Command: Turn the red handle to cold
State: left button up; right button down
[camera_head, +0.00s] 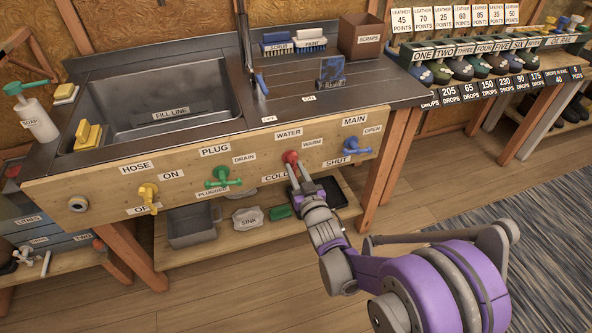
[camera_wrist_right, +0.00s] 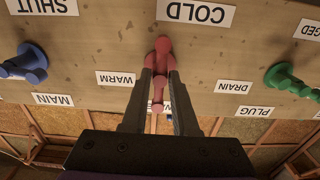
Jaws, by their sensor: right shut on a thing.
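The red handle (camera_head: 290,157) is on the wooden front panel (camera_head: 190,167) of the sink, under the WATER label (camera_head: 288,133). The WARM label (camera_head: 313,143) is to its right, and the COLD label (camera_head: 274,177) is below it, partly covered by my right gripper. My right gripper (camera_head: 296,174) reaches up from below and is shut on the red handle. In the right wrist view, upside down, the red handle (camera_wrist_right: 161,60) shows between the two dark fingers. The COLD label (camera_wrist_right: 196,12) is above it and the WARM label (camera_wrist_right: 116,78) to its left. My left gripper is out of view.
A green PLUG handle (camera_head: 222,178) is left of the red one, and a blue MAIN handle (camera_head: 356,147) is right. A yellow HOSE handle (camera_head: 149,195) is farther left. A lower shelf (camera_head: 205,246) with bins is under the panel. Floor is free in front.

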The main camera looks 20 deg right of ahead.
jog(key=c, duration=0.8)
grip_release()
jog(key=s, duration=1)
jog(key=shift+s+d+p, duration=0.2)
jog(key=shift+s+p, duration=0.2)
jog(key=shift+p, duration=0.05)
